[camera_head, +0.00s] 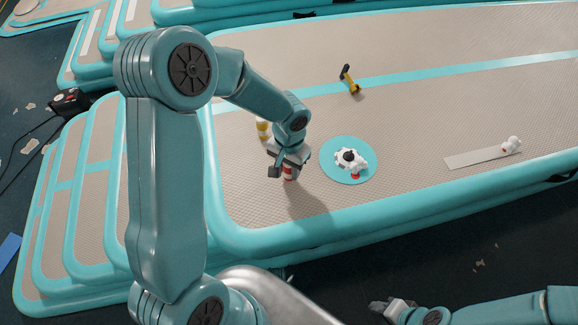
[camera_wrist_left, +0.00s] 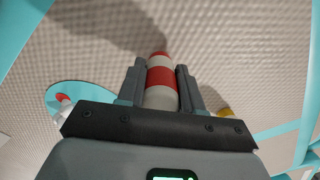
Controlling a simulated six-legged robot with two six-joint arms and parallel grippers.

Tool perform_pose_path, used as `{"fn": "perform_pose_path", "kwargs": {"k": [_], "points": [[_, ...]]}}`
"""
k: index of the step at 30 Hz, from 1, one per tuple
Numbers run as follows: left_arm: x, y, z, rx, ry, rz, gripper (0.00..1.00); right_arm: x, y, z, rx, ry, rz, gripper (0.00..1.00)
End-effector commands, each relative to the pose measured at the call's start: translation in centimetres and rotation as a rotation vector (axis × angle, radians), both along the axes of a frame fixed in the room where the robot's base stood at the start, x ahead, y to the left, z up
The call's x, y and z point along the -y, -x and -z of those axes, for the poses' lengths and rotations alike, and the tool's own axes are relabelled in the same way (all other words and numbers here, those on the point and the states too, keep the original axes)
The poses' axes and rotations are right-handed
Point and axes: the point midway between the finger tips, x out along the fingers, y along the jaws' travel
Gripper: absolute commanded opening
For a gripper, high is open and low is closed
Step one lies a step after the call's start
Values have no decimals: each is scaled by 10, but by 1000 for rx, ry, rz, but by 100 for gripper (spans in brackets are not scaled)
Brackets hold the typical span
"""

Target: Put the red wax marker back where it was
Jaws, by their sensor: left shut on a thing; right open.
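The red wax marker (camera_head: 289,173), a white cylinder with a red band and a red end, is between the fingers of my left gripper (camera_head: 287,163). In the left wrist view the marker (camera_wrist_left: 160,78) sits between both fingers of the left gripper (camera_wrist_left: 161,88), its red end pointing away from the wrist. The gripper is shut on it, low over the beige mat; I cannot tell whether the marker touches the mat. My right gripper (camera_head: 392,308) is open and empty at the bottom right, off the mat.
A round turquoise disc (camera_head: 334,172) with a white toothed thing (camera_head: 350,158) lies right of the left gripper. A yellow-and-white thing (camera_head: 263,128) stands close behind it. A black-and-yellow tool (camera_head: 351,80) is farther back. A pale strip (camera_head: 470,159) with a white thing (camera_head: 511,145) lies right.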

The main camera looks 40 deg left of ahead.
Motion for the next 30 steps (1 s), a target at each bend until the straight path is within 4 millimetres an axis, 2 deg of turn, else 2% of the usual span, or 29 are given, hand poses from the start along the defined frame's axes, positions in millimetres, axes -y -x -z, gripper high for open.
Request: {"fn": "perform_pose_path", "kwargs": {"k": [3, 4, 6, 14, 17, 20, 30], "points": [[0, 0, 4, 0, 0, 0, 5, 0, 0, 5, 0, 0, 0, 43], [0, 0, 3, 0, 0, 1, 42, 0, 0, 4, 0, 0, 0, 43], [0, 0, 2, 0, 0, 1, 61, 0, 0, 3, 0, 0, 0, 43], [0, 0, 2, 0, 0, 1, 61, 0, 0, 2, 0, 0, 0, 43], [0, 0, -4, 1, 0, 1, 61, 0, 0, -3, 0, 0, 0, 43], [0, -2, -20, 6, -1, 1, 61, 0, 0, -6, 0, 0, 0, 43], [0, -1, -97, 5, 0, 0, 61, 0, 0, -22, 0, 0, 0, 43]]}}
